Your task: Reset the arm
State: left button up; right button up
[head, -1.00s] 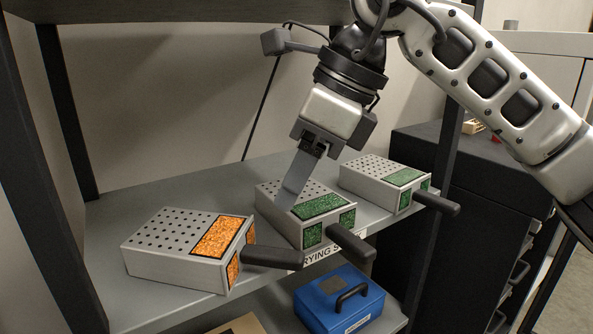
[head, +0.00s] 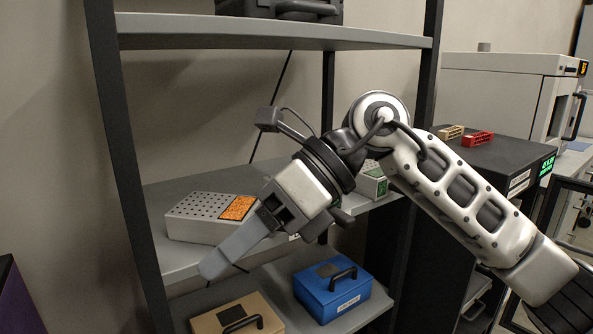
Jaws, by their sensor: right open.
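My right arm comes in from the lower right. Its gripper (head: 218,264) points down and to the left, in front of the middle shelf (head: 164,198). The gripper is open, and I see nothing between its fingers. A grey perforated box with an orange panel (head: 190,218) sits on the shelf, partly behind the gripper. A grey box with a green panel (head: 373,184) shows beyond my wrist. The middle green-panelled box is almost wholly hidden behind the gripper and wrist. My left gripper is out of view.
A blue case (head: 325,298) and a tan case (head: 225,318) stand on the lower shelf. The upper shelf (head: 270,32) is above the arm, and a dark rack post (head: 118,150) rises at left. A black cabinet (head: 490,165) with red and tan racks is at right.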

jog(key=w+d+f+n+t+p, duration=0.15)
jog(key=d+f+n+t, duration=0.25)
jog(key=n+t, duration=0.55)
jog(key=w+d+f+n+t, duration=0.35)
jog(key=f+n+t, duration=0.2)
jog(key=n, duration=0.65)
jog(key=w+d+f+n+t+p, duration=0.1)
jog(key=w+d+f+n+t, duration=0.2)
jog(key=n+t, duration=0.6)
jog(key=s+d+f+m+g+h, duration=0.3)
jog(key=s+f, duration=0.4)
jog(key=f, duration=0.4)
jog(key=s+d+f+m+g+h, duration=0.3)
jog(key=s+d+f+m+g, duration=0.2)
jog(key=s+f, duration=0.3)
notch_tip(320, 180, down, 4)
jog(key=shift+s+d+g+h+p, duration=0.25)
jog(key=shift+d+g+h+p, duration=0.2)
jog(key=shift+d+g, duration=0.35)
